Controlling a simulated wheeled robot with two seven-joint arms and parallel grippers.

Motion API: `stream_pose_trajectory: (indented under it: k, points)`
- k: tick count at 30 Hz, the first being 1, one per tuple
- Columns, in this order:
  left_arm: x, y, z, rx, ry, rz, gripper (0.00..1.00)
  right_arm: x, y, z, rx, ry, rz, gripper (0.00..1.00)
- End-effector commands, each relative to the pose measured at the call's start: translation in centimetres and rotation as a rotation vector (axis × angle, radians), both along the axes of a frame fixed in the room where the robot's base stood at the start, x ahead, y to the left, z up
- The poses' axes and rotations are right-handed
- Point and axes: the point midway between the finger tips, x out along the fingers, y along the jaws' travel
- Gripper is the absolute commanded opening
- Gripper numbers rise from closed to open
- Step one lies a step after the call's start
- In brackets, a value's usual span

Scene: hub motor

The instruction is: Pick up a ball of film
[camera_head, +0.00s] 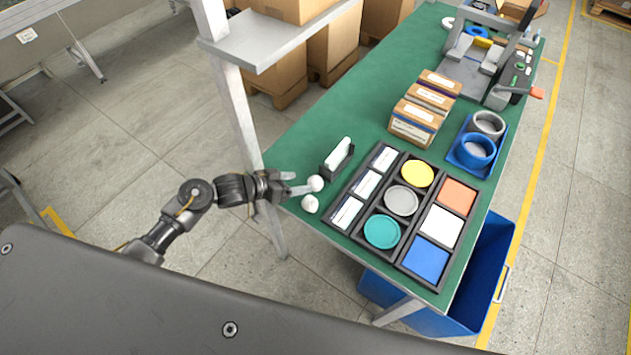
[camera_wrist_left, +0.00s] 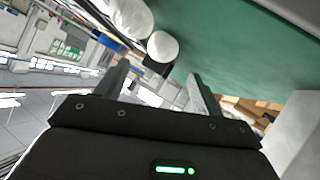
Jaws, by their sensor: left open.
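Two white balls of film lie at the left edge of the green table (camera_head: 300,118): a farther ball (camera_head: 316,183) and a nearer ball (camera_head: 310,204). My left gripper (camera_head: 297,183) comes in from the left at that edge, its fingertips close to the farther ball. In the left wrist view the open fingers (camera_wrist_left: 158,82) have nothing between them. One white ball (camera_wrist_left: 163,46) shows just beyond the gap, and another white ball (camera_wrist_left: 131,18) is beside it at upper left. I cannot tell whether a finger touches a ball. My right gripper is not in view.
A small dark holder with white pieces (camera_head: 338,158) stands behind the balls. A black tray of coloured discs and squares (camera_head: 364,256) lies to their right. Small boxes (camera_head: 415,122) stand farther back. A metal shelf post (camera_head: 235,90) rises left of the table.

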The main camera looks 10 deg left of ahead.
Motion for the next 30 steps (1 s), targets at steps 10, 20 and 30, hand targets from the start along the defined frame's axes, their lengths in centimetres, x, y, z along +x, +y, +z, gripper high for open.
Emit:
stream_pose_trajectory:
  k: [10, 20, 30]
  points:
    - [1.0, -1.1, -0.7, 0.000, 0.001, 0.000, 0.68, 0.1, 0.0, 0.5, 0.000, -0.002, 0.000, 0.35]
    - [3.5, -3.5, -2.9, 0.001, 0.001, 0.000, 0.68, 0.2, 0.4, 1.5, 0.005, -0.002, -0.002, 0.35]
    - [3.7, -3.7, -3.2, 0.002, -0.001, 0.000, 0.63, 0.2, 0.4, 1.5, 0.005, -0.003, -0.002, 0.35]
